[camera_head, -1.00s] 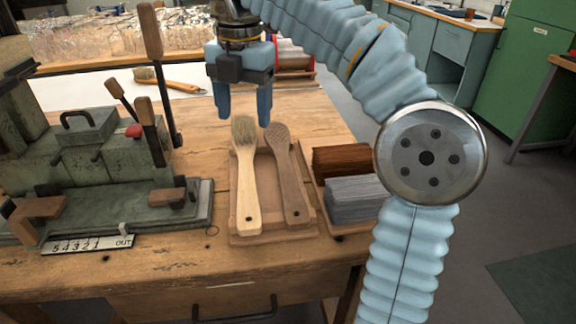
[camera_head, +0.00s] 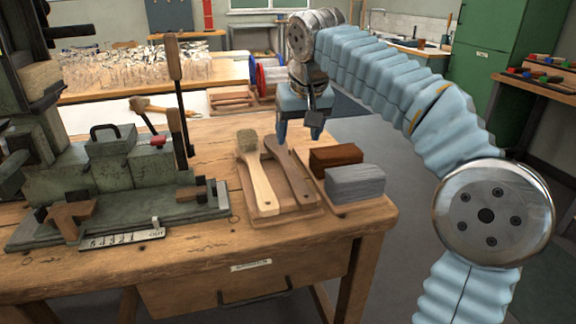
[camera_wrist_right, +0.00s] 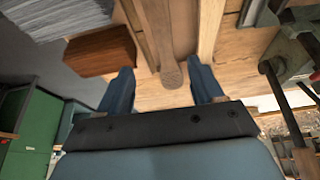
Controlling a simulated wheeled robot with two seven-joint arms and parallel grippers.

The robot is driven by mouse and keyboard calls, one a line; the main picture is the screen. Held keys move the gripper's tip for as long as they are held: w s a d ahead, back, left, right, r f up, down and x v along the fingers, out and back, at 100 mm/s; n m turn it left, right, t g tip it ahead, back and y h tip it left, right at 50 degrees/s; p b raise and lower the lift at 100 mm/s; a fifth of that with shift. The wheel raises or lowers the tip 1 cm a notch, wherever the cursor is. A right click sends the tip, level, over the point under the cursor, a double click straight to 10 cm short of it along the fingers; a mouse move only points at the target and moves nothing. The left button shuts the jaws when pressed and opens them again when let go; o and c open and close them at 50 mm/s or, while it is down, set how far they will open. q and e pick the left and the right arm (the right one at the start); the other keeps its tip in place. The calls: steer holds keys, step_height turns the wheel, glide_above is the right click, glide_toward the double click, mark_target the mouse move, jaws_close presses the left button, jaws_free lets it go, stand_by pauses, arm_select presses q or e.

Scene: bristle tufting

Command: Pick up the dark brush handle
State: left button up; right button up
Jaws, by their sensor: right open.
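The dark brush handle (camera_head: 290,177) lies in a shallow wooden tray (camera_head: 283,217), to the right of a pale bristled brush (camera_head: 258,180). My right gripper (camera_head: 300,136) is open and empty, pointing down near that back end. In the right wrist view the dark handle (camera_wrist_right: 158,28) runs between the two blue fingers (camera_wrist_right: 160,82), with its rounded end level with the gap. The fingers look apart from it; their exact height above it is hard to tell. My left gripper is not in view.
Right of the tray are a brown bristle block (camera_head: 335,159) and a grey one (camera_head: 354,183). A green-grey bench machine (camera_head: 115,170) with levers stands at the left. The bench front is mostly clear.

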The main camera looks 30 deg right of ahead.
glide_toward(290, 167)
steer(key=shift+w+d+f, duration=0.25)
steer(key=shift+f, duration=0.3)
steer(key=shift+w+d+f, duration=0.2)
steer(key=shift+w+f, duration=0.05)
steer(key=shift+f, duration=0.3)
steer(key=shift+a+b+x, duration=0.15)
steer(key=shift+b+x, duration=0.1)
steer(key=shift+x, duration=1.15)
steer(key=shift+a+b+x, duration=0.15)
steer(key=shift+b+x, duration=0.1)
steer(key=shift+x, duration=1.15)
steer(key=shift+s, duration=0.15)
steer(key=c, duration=1.2)
